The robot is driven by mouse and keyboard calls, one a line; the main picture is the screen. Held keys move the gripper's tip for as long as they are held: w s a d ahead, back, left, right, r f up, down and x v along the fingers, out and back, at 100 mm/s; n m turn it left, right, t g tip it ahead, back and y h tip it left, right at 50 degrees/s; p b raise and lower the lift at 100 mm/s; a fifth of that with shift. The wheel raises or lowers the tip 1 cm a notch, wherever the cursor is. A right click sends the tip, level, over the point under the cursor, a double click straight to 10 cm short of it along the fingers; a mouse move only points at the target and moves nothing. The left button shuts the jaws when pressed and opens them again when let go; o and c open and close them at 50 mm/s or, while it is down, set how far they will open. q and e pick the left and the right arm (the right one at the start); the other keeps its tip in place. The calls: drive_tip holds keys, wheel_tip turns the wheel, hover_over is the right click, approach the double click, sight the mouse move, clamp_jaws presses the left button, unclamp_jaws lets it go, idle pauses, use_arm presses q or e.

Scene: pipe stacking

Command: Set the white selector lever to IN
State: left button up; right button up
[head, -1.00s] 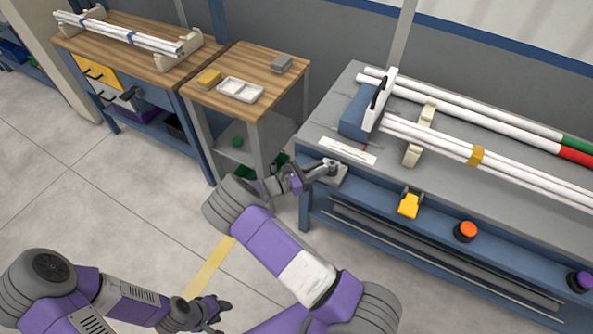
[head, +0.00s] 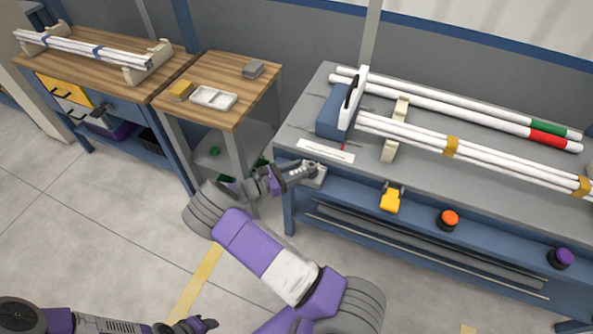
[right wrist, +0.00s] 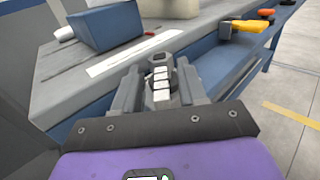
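The selector is at the near left corner of the grey bench, on a small grey base (head: 316,178). My right gripper (head: 303,170) is right at it and hides most of the lever in the head view. In the right wrist view, a dark part with white segments, seemingly the lever (right wrist: 161,88), lies between the two fingers of my right gripper (right wrist: 160,80). The fingers stand apart on either side of it; I cannot tell whether they touch it. The lever's setting is not readable. My left gripper (head: 198,325) is low in the head view, away from the bench.
A white label strip (head: 325,151) lies behind the selector, with a blue block (head: 332,112) beyond it. White pipes (head: 415,135) rest on the bench. A yellow part (head: 390,200) and orange button (head: 448,219) are on the front. A wooden table (head: 235,75) stands left.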

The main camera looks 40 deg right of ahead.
drive_tip(key=v, duration=0.7)
drive_tip(key=shift+a+p, duration=0.35)
drive_tip(key=shift+p, duration=0.05)
drive_tip(key=shift+s+f, duration=0.1)
